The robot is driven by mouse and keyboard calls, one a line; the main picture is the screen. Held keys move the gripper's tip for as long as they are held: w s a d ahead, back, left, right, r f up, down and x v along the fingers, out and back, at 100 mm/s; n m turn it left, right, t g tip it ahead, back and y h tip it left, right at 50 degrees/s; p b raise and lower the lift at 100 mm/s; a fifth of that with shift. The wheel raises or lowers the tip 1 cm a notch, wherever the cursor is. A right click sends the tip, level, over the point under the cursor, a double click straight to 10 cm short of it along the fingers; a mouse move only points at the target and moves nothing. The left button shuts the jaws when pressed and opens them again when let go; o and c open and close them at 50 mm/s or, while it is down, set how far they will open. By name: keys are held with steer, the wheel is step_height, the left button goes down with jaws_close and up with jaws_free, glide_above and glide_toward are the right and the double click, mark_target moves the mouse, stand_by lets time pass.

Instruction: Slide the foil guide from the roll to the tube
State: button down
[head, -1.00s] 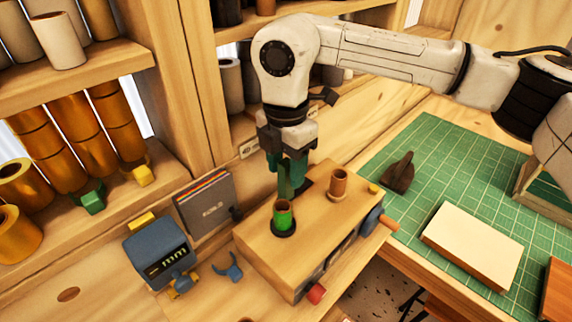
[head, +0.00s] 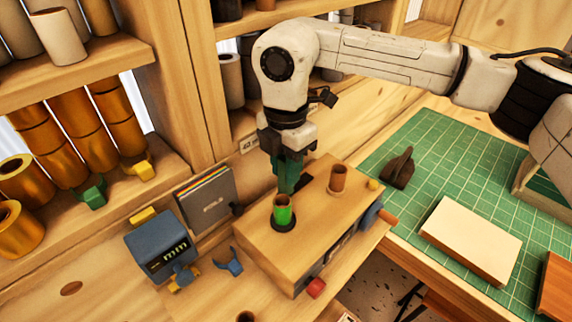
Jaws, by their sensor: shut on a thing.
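A wooden box (head: 262,245) stands on the bench in the head view. A bright green roll (head: 283,213) stands upright in a dark ring on its top at the front left. A brown tube (head: 338,181) stands upright on its top to the right. My gripper (head: 287,186) points down at the box's back edge, behind the green roll. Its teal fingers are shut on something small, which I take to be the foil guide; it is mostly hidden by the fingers. A dark piece shows just right of the fingertips, left of the brown tube.
A blue device marked "mm" (head: 160,246), a grey case (head: 206,204) and a blue forked tool (head: 229,263) lie left of the box. A green cutting mat (head: 450,172) with a pale block (head: 470,242) is at right. Shelves of gold rolls stand at left.

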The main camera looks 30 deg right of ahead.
steer(key=shift+d, duration=0.1)
steer(key=d+b, duration=0.1)
steer(key=w+d, duration=0.1)
steer(key=d, duration=0.1)
steer(key=d+b, duration=0.1)
steer(key=shift+w+d+b, duration=0.3)
steer(key=shift+d, duration=0.15)
steer(key=c, duration=1)
jaws_free()
steer(key=shift+d, duration=0.1)
steer(key=shift+o, duration=0.2)
steer(key=shift+r, duration=0.1)
step_height(320, 180, up, 11)
steer(key=b, duration=0.2)
steer(key=shift+f, duration=0.2)
